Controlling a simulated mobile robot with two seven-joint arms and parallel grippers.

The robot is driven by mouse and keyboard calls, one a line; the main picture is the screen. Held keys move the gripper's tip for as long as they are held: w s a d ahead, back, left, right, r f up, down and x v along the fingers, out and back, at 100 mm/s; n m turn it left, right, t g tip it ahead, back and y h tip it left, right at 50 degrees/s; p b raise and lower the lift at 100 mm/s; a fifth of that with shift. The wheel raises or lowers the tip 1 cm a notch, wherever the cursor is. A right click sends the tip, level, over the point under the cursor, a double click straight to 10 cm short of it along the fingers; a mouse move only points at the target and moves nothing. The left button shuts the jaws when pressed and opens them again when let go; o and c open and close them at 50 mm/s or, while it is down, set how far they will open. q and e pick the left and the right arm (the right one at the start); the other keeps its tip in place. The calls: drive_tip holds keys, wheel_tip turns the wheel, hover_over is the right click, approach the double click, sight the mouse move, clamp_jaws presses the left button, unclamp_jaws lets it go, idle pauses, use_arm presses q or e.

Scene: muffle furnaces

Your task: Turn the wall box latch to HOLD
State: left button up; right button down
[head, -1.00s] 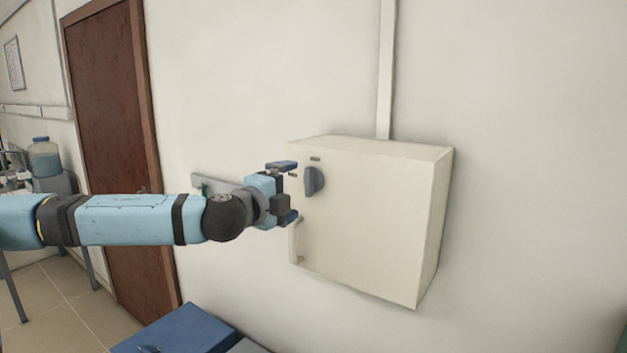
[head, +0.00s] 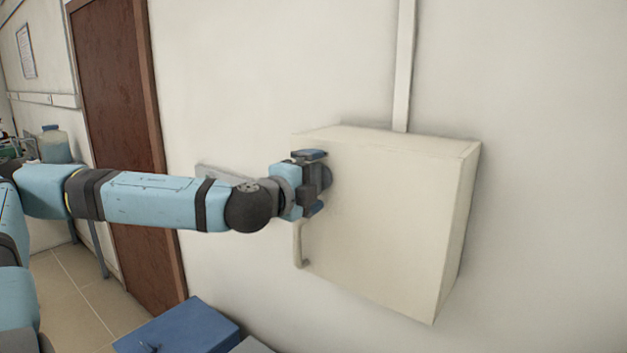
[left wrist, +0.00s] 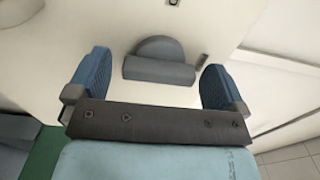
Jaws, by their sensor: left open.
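The cream wall box (head: 400,220) is fixed to the wall right of centre in the head view. Its grey latch knob (head: 325,176) is mostly hidden there behind my left gripper (head: 314,182). In the left wrist view the latch (left wrist: 160,62) shows as a half-round grey disc with a straight bar, lying between the two blue fingertips of my left gripper (left wrist: 158,85). The fingers are open, one on each side of the latch, with gaps on both sides. A small dark mark (left wrist: 202,61) is beside the latch on the box face. My right gripper is not in view.
A pale handle (head: 300,245) stands out at the box's lower left edge. A conduit (head: 404,65) runs up the wall above the box. A blue box (head: 180,330) is below, and a brown door (head: 118,130) is at left.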

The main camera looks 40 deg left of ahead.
use_arm(q)
drive_tip(key=c, duration=0.9)
drive_tip(key=shift+f+n+b, duration=0.1)
drive_tip(key=shift+n+b, duration=0.3)
drive_tip(key=shift+b, duration=0.3)
drive_tip(key=n+b, duration=0.9)
drive_tip(key=b, duration=0.1)
drive_tip(key=shift+n+b, duration=0.65)
drive_tip(key=shift+n, duration=0.35)
drive_tip(key=n+b, duration=0.2)
drive_tip(key=n, duration=0.2)
drive_tip(key=shift+n+b, duration=0.75)
drive_tip(key=shift+n, duration=0.35)
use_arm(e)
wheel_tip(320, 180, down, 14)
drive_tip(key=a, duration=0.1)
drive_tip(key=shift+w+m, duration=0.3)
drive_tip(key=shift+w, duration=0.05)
use_arm(q)
drive_tip(key=shift+r, duration=0.2)
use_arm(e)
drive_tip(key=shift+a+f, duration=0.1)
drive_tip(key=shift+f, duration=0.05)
